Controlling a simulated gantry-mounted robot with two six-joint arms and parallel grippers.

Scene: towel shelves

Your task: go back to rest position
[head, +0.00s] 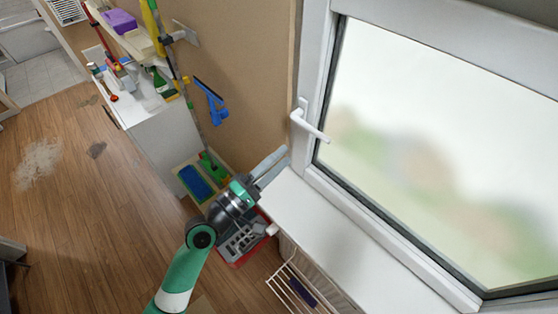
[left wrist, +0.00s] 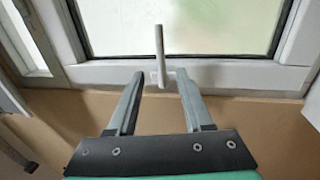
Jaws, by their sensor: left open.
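My left gripper (head: 271,166) is at the end of my green and black arm, near the inner corner of the white window sill in the head view. Its two grey fingers are apart with nothing held between them. In the left wrist view, the left gripper (left wrist: 160,82) points toward the window frame, fingers spread. The white window handle (head: 310,126) sits on the frame above and to the right of the gripper in the head view. In the left wrist view the handle (left wrist: 160,50) appears between and beyond the fingertips; I cannot tell the exact gap. My right gripper is not visible.
The window sill (head: 335,235) is bare. A white cabinet (head: 165,135) with bottles stands left, below a shelf holding a purple item (head: 119,21). A blue squeegee (head: 212,103) hangs on the wall. A red-grey crate (head: 243,242) and a drying rack (head: 298,290) are low nearby. Wooden floor is open at left.

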